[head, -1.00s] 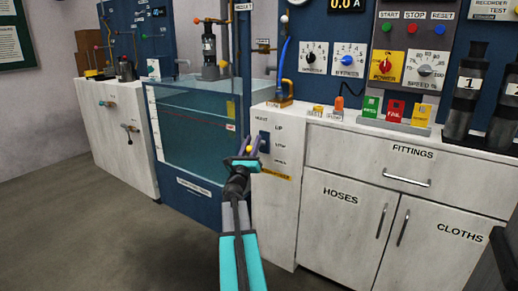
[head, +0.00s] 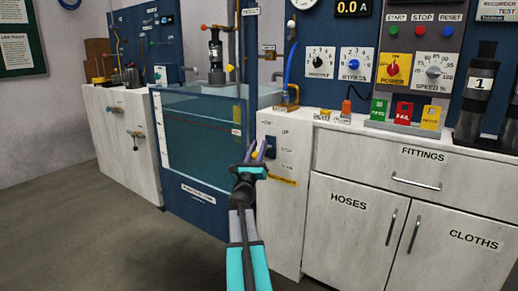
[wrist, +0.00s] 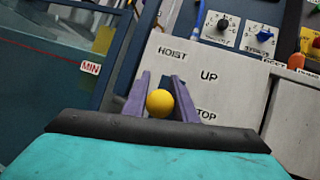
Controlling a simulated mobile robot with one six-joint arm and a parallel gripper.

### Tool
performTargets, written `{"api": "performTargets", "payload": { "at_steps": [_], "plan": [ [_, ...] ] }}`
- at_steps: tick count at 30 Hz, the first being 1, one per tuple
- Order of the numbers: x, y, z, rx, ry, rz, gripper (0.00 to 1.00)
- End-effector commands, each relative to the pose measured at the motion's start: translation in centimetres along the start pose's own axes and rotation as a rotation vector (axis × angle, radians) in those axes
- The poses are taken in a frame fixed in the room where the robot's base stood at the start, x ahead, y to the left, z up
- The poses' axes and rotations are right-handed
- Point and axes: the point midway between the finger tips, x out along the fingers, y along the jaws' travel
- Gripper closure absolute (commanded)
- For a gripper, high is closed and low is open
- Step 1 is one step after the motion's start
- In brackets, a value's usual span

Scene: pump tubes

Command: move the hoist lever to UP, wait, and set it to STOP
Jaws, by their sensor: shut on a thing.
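The hoist lever has a round yellow knob (wrist: 159,102), seen up close in the wrist view. My gripper (head: 258,151) has its purple fingers on either side of this knob and is shut on it. The dark blue hoist plate (head: 270,147) is on the side of the white cabinet, just beyond my gripper in the head view. In the wrist view the labels HOIST (wrist: 172,53), UP (wrist: 209,76) and a partly hidden STOP (wrist: 206,114) are printed on the white panel. My fingers hide the lever's stem, so I cannot tell its exact setting.
The water tank (head: 200,140) stands directly left of the hoist panel. A black pump (head: 215,58) is above the tank. The cabinet with the FITTINGS drawer (head: 417,181) is to the right. Open floor (head: 95,225) lies at the left front.

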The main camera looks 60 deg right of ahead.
Motion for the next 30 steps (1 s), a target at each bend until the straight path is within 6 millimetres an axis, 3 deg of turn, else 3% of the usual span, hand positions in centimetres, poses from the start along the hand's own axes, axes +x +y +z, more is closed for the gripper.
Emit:
{"api": "performTargets", "payload": {
  "at_steps": [1, 4, 19, 30],
  "plan": [
    [-0.1, -0.3, 0.2, 0.000, -0.004, -0.007, 0.73],
    [-0.1, -0.2, 0.2, 0.000, -0.003, -0.005, 0.56],
    [-0.6, 0.1, 0.2, 0.001, -0.001, 0.000, 0.56],
    [-4.0, 0.0, 0.3, 0.000, 0.000, 0.001, 0.56]
  ]
}}
